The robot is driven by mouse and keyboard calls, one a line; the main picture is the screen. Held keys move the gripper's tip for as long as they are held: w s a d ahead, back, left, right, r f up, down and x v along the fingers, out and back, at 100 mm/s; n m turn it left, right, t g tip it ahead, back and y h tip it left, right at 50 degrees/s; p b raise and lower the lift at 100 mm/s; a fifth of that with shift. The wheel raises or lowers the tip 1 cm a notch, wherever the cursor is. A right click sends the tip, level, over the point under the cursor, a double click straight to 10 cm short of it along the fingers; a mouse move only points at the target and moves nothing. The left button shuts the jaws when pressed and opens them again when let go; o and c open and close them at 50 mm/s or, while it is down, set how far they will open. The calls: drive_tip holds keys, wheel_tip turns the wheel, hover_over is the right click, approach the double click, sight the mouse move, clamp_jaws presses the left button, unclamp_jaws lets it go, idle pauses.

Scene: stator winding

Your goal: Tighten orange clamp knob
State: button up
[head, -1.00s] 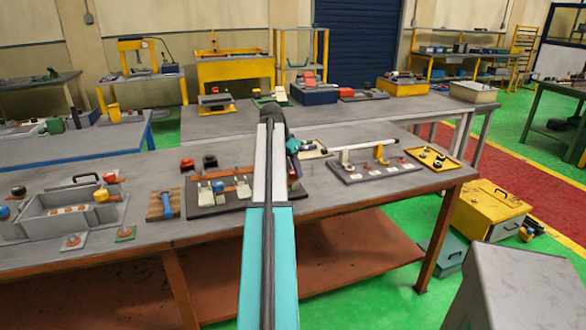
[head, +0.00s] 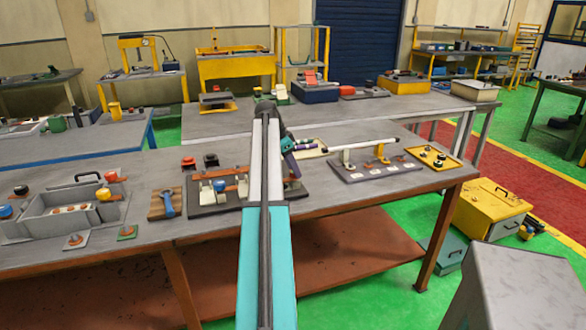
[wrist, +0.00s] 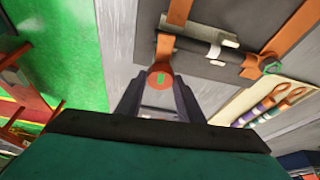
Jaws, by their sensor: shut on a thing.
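In the wrist view an orange round knob (wrist: 160,77) with a small green mark in its middle sits at the corner of a dark fixture plate (wrist: 205,68). My gripper (wrist: 161,88) has its two dark fingers shut on the knob's near side. An orange strap-like part (wrist: 166,46) runs from just beyond the knob along the plate. In the head view the same dark fixture (head: 205,197) lies on the bench, partly behind my arm. The knob and my fingertips are hidden or too small to make out there.
On the bench (head: 140,180), a grey tray with blocks (head: 65,208) and a blue-handled tool on a wooden block (head: 168,203) lie left. A grey plate with a white bar (head: 370,150) and a yellow tray (head: 433,158) lie right. Another bench stands behind.

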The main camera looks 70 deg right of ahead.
drive_tip(key=shift+d+r, duration=0.1)
drive_tip(key=o, duration=1.1)
drive_tip(key=shift+c, duration=0.2)
drive_tip(key=b+v, duration=0.1)
drive_tip(key=v, duration=1.2)
drive_tip(key=shift+a+r, duration=0.25)
drive_tip(key=shift+r, duration=0.05)
drive_tip(key=shift+w, duration=0.1)
